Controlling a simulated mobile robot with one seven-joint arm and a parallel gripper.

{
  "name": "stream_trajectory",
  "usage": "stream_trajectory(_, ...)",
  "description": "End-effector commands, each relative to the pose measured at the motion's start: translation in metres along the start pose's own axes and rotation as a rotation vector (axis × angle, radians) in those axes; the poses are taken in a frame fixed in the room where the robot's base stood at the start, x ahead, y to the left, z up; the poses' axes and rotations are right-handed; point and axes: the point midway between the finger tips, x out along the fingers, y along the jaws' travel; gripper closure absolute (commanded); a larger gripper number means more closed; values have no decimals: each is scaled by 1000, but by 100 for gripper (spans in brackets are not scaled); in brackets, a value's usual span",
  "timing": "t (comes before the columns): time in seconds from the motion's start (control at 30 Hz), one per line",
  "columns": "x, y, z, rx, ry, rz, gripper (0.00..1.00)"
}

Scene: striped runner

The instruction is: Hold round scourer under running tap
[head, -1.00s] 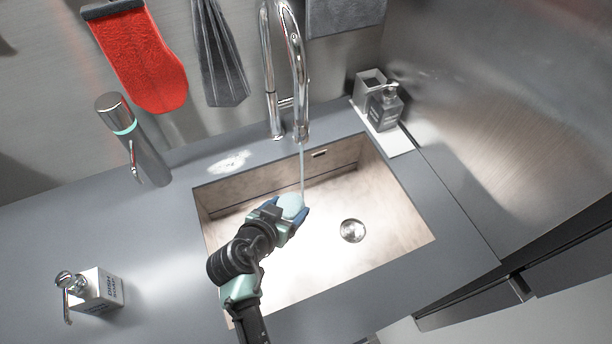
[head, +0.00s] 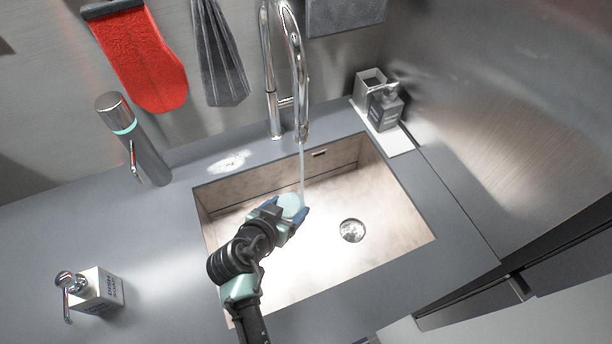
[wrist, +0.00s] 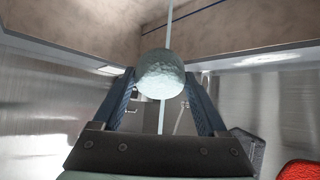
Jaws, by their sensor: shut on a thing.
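The round scourer (head: 290,203) is pale green-white, and my gripper (head: 293,211) is shut on it above the sink basin. In the wrist view the scourer (wrist: 160,74) sits between the two blue fingertips of my gripper (wrist: 160,82). The chrome tap (head: 300,100) is running. Its thin stream of water (head: 302,172) comes down to the scourer in the head view. In the wrist view the stream (wrist: 169,25) lines up with the scourer; exact contact is hard to tell.
The sink (head: 390,215) has a round drain (head: 352,230) right of my gripper. A soap dispenser (head: 97,290) stands on the left counter, a grey bottle (head: 385,108) on a white tray (head: 400,142) at the back right. A red cloth (head: 150,65) hangs on the wall.

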Motion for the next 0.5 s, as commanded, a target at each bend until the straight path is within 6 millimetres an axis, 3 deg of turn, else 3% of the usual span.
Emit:
stream_trajectory(0.17,-5,0,-1,-1,0,-1,69)
stream_trajectory(0.5,-39,-1,-2,-1,0,-1,69)
